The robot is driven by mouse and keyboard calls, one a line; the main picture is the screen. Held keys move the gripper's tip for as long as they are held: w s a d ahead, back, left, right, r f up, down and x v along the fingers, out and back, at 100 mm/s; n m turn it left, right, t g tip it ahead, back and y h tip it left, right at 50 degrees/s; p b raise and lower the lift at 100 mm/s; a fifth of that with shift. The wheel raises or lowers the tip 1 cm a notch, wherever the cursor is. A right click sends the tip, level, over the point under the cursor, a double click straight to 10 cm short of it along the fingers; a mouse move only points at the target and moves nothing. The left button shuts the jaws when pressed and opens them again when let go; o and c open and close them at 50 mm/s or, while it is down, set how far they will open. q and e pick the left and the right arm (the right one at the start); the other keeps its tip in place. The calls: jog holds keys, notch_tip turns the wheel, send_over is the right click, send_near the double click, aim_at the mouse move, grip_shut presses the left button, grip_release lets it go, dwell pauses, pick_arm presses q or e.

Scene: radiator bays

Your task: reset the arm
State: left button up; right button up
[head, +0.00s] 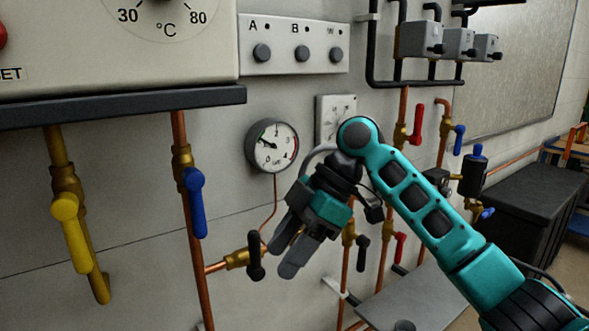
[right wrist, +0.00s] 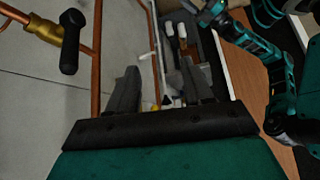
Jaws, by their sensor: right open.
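My right arm comes in from the right in the head view, teal and black, bent at a high joint with its forearm hanging down. My right gripper (head: 284,252) is open and empty, its grey fingers pointing down and left in front of the wall. It appears beside the black-handled valve on the copper pipe; I cannot tell the exact gap. In the right wrist view, the two fingers of the right gripper (right wrist: 163,92) stand apart with nothing between them. Teal links of mine show at the right there. I make out no left gripper fingers.
A black-handled valve (head: 256,258) and a pressure gauge (head: 272,147) are left of the gripper. Blue (head: 195,202) and yellow (head: 71,232) levers hang further left. A grey surface (head: 415,302) lies below the arm. A tray with tools (right wrist: 190,55) shows in the wrist view.

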notch_tip(320, 180, down, 25)
jog(key=d+m+t+y, duration=0.1)
jog(key=d+m+t, duration=0.2)
jog(key=m+t, duration=0.65)
pick_arm(q)
jog(key=shift+w, duration=0.5)
pick_arm(e)
jog(key=s+d+f+m+t+h, duration=0.2)
jog(key=s+d+f+m, duration=0.3)
jog(key=s+d, duration=0.3)
jog(key=s+d+f+m+t+h, duration=0.1)
jog(key=s+d+f+m+h, duration=0.2)
jog(key=s+d, duration=0.4)
jog(key=shift+s+d+f+m+t+h, duration=0.35)
jog(key=shift+s+d+f+m+h, duration=0.05)
jog(key=shift+s+f+m, duration=0.5)
pick_arm(q)
jog(key=shift+w+r, duration=0.1)
jog(key=shift+w, duration=0.05)
pick_arm(e)
jog(key=shift+f, duration=0.1)
jog(key=shift+c, duration=0.2)
